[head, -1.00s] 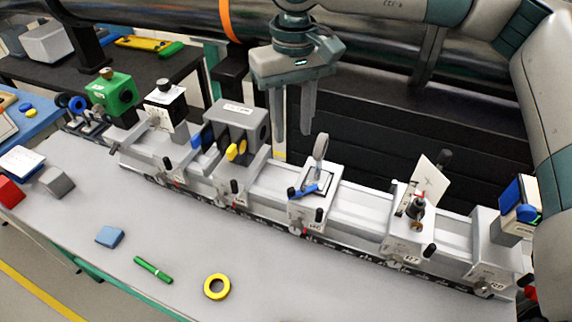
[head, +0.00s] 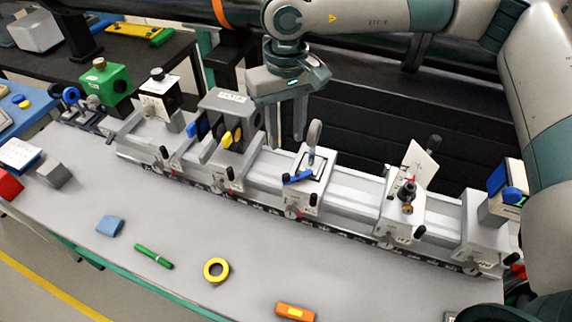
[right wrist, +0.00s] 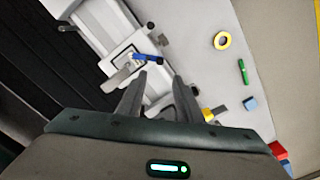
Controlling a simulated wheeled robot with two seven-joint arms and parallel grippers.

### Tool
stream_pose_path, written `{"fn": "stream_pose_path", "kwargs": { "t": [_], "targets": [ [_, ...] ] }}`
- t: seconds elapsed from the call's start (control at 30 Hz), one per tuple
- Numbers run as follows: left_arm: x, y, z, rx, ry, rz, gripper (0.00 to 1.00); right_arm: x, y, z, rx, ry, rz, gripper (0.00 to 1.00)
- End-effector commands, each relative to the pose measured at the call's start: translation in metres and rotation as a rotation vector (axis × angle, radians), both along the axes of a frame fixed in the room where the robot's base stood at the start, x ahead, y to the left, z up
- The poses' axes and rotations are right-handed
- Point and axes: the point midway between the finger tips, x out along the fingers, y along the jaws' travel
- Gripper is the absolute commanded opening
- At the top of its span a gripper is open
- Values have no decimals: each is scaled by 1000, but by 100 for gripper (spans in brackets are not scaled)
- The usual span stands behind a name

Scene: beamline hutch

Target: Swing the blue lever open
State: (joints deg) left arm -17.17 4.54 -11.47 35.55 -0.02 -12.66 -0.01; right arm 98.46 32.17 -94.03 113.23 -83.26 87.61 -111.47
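The lever also shows in the right wrist view (right wrist: 148,58), just beyond the fingertips. My right gripper (head: 286,138) points down behind the rail, up and left of the lever in the head view. Its two fingers are apart, with nothing between them, and they show in the right wrist view (right wrist: 160,78). No contact with the lever is visible. My left gripper is in no view.
A grey box with yellow and blue tabs (head: 228,104) stands left of the gripper. A carriage with a white card (head: 419,163) stands right of the lever. The bench front (head: 175,215) is mostly clear, with a yellow ring (head: 207,272) and an orange block (head: 295,312).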

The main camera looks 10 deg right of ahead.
Motion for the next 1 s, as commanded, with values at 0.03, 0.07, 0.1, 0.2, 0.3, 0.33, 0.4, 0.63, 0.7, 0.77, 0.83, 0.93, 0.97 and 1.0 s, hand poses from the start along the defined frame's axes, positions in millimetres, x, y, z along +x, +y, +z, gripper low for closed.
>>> {"fn": "stream_pose_path", "kwargs": {
  "t": [0.03,0.07,0.1,0.2,0.3,0.33,0.4,0.63,0.7,0.77,0.83,0.93,0.97,1.0],
  "targets": [
    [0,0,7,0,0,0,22,-2,-1,-6,-2,6,1,33],
    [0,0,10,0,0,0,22,-1,0,-12,-2,4,0,33],
    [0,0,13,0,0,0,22,-1,0,-19,-2,5,0,33],
    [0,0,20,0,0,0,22,-1,0,-37,-2,5,1,33],
    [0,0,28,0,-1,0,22,-1,0,-55,-2,5,1,33],
    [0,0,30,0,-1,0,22,-2,0,-60,-1,5,2,33],
    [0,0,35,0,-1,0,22,-1,0,-73,-1,5,1,33],
    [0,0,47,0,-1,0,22,-1,0,-106,-1,3,0,33],
    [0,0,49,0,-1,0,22,0,0,-112,-1,2,1,33],
    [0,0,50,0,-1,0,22,0,0,-116,0,2,1,33],
    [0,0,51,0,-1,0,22,0,0,-119,0,1,1,33],
    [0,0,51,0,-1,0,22,0,0,-121,0,0,1,33],
    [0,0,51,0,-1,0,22,0,0,-121,0,0,1,33],
    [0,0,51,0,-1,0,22,0,0,-121,0,0,1,33]
  ]
}}
